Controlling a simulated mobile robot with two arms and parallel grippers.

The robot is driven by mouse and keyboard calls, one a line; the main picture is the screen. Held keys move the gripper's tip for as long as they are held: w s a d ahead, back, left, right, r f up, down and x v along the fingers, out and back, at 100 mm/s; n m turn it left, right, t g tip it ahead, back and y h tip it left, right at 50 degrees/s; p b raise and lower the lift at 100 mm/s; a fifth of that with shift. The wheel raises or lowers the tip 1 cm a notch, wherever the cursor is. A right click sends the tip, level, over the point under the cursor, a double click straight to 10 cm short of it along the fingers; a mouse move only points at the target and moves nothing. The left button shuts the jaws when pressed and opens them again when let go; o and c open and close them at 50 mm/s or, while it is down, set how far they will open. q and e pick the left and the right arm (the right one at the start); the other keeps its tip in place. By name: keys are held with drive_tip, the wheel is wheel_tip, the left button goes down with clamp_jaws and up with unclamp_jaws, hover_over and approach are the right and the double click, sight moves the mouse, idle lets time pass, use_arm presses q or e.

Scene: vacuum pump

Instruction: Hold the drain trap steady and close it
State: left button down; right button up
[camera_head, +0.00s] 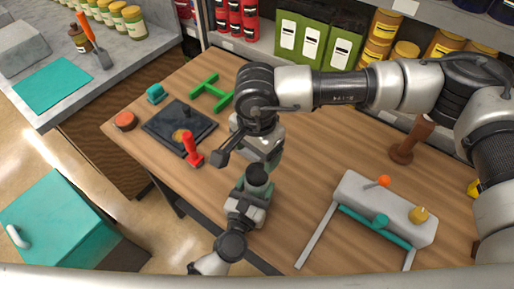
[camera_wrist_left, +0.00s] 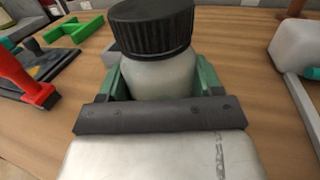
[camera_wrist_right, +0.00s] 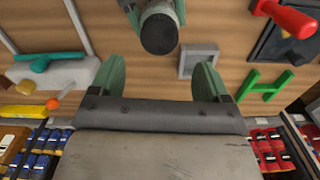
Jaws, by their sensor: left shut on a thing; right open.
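The drain trap (camera_wrist_left: 158,75) is a pale jar with a ribbed black cap (camera_wrist_left: 150,25) sitting on its top. My left gripper (camera_head: 254,190) is shut around the jar below the cap and holds it upright; its green fingers show on both sides in the left wrist view. The black cap also shows in the head view (camera_head: 257,175) and the right wrist view (camera_wrist_right: 158,33). My right gripper (camera_head: 266,154) is open and empty, close to the cap but apart from it. I cannot tell how tightly the cap sits.
A grey square frame (camera_wrist_right: 198,60) lies on the table near the trap. A green H-shaped piece (camera_head: 211,92), a dark plate (camera_head: 172,124) and a red-handled tool (camera_head: 193,150) lie left. A grey device (camera_head: 362,197) with teal parts and a brown pestle-like piece (camera_head: 413,138) stand right.

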sight(257, 172)
drive_tip(key=shift+r+n, duration=0.1)
drive_tip(key=shift+n, duration=0.5)
drive_tip(key=shift+f, duration=4.05)
drive_tip(key=c, duration=0.9)
drive_tip(key=shift+c, duration=0.2)
drive_tip(key=o, duration=1.1)
